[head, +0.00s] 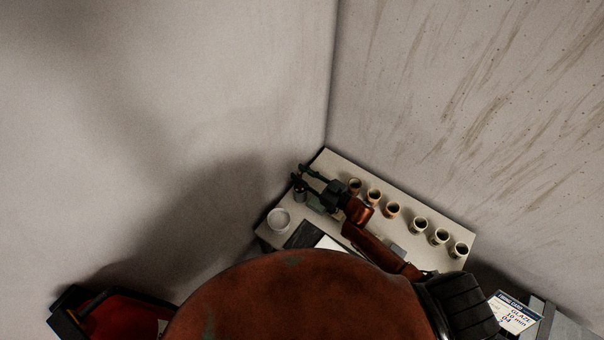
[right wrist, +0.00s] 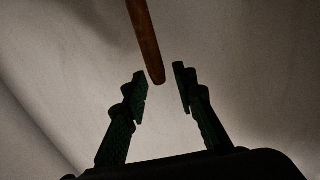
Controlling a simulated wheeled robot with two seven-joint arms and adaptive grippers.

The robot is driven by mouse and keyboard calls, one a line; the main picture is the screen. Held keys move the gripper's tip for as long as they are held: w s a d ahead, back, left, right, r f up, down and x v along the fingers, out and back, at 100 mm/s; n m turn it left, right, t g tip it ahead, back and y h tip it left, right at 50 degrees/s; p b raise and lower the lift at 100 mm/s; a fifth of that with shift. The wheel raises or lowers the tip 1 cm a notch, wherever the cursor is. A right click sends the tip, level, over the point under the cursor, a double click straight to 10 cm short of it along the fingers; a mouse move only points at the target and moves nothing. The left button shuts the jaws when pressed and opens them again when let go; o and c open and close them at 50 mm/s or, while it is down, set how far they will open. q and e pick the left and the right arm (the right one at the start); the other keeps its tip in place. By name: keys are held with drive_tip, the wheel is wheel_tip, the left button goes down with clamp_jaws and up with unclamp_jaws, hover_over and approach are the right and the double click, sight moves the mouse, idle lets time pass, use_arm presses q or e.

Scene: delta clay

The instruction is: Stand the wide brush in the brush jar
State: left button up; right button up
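My right gripper (head: 302,172) reaches over the far left corner of the table in the head view. Its fingers are apart, as they also are in the right wrist view (right wrist: 161,88). There a brown wooden handle (right wrist: 146,45) comes down from the top, its rounded end between the fingertips with a gap on both sides. It looks like a brush handle; its other end is out of frame, so I cannot tell which brush. A small dark jar (head: 298,191) stands just below the gripper in the head view, partly hidden; its contents are unclear. My left gripper is not in view.
The pale table (head: 262,232) sits in a corner between two walls. A white bowl (head: 278,219) stands at its left edge. Several small cups (head: 419,225) line the right edge. A dark flat panel (head: 302,234) lies near the front, partly covered by my body. A glaze sign (head: 515,313) is lower right.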

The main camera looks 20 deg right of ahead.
drive_tip(key=shift+o, duration=0.6)
drive_tip(key=v, duration=1.2)
drive_tip(key=shift+w, duration=0.15)
